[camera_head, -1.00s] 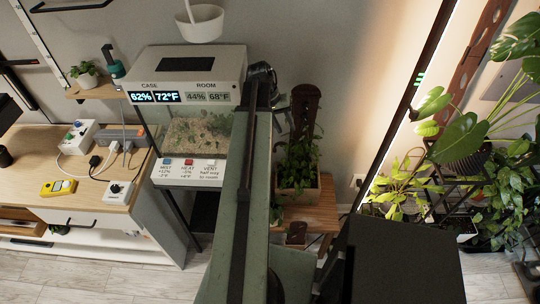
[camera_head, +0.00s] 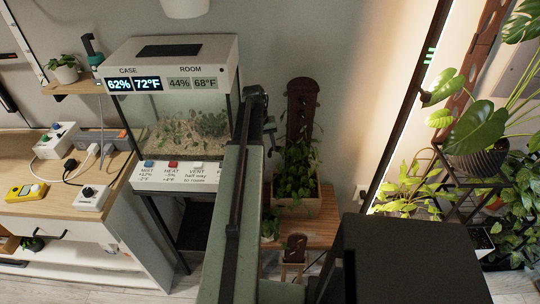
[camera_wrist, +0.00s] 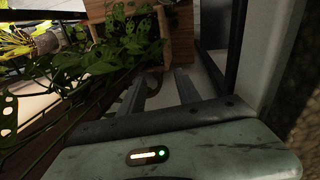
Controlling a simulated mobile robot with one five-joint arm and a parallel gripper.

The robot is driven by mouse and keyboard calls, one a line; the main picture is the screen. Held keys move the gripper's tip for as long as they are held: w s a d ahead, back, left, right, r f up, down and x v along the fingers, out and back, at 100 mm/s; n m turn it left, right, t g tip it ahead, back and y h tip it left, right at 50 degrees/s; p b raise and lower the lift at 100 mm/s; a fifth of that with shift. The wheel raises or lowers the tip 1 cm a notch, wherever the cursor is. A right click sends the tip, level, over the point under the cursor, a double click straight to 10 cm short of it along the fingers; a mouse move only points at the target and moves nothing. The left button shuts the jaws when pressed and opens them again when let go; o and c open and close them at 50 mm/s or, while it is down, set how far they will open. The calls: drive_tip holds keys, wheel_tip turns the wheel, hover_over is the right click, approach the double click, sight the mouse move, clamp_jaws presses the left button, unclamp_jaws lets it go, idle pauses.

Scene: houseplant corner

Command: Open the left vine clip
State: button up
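A climbing vine (camera_head: 296,172) grows from a wooden planter (camera_head: 298,207) against a brown slotted board (camera_head: 301,97) in the head view. Small dark shapes show on the board, but I cannot tell which is the left vine clip or whether it is shut. My gripper (camera_head: 270,128) is left of the board, seen small at the end of my arm. In the wrist view its two fingers (camera_wrist: 160,80) stand apart with nothing between them. Vine leaves (camera_wrist: 120,45) are just left of and beyond the fingers. No clip is clear there.
The glass case (camera_head: 185,115) stands close on the left of my arm. The planter is on a low wooden bench (camera_head: 318,228). A dark post (camera_head: 405,105) and a leafy plant stand (camera_head: 480,165) are on the right. A desk with switch boxes (camera_head: 88,196) is at far left.

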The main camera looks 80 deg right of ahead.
sight(269, 153)
drive_tip(key=f, duration=0.1)
drive_tip(key=f+b, duration=0.2)
drive_tip(key=shift+s+f, duration=0.15)
drive_tip(key=shift+s, duration=0.15)
clamp_jaws()
drive_tip(key=shift+w, duration=0.1)
idle(1.0)
